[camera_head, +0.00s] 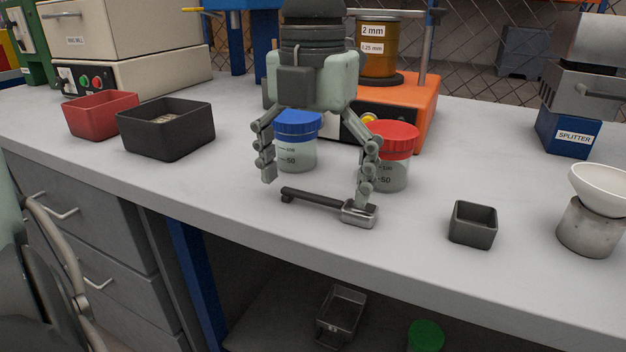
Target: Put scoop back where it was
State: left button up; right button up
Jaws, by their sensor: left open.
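The scoop (358,216) lies on the bench near its front edge. It has a small metal pan at the right and a dark handle (312,199) pointing left. My left gripper (316,188) hangs over the bench with its two fingers wide apart and nothing between them. Its right fingertip overlaps the scoop's pan in the picture; I cannot tell whether they touch. Its left fingertip is above and left of the handle's end. My right gripper is not in view.
A blue-lidded jar (297,142) and a red-lidded jar (396,157) stand close behind the gripper, before the orange sieve shaker (420,105). A black tray (167,130) and red tray (99,112) are left. A small dark box (473,225) is right. The bench between is clear.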

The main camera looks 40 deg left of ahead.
aim_at(313, 195)
pick_arm(q)
jog(key=shift+r+p, duration=0.35)
notch_tip(313, 195, up, 12)
jog(key=shift+f+p, duration=0.15)
jog(key=shift+p, duration=0.3)
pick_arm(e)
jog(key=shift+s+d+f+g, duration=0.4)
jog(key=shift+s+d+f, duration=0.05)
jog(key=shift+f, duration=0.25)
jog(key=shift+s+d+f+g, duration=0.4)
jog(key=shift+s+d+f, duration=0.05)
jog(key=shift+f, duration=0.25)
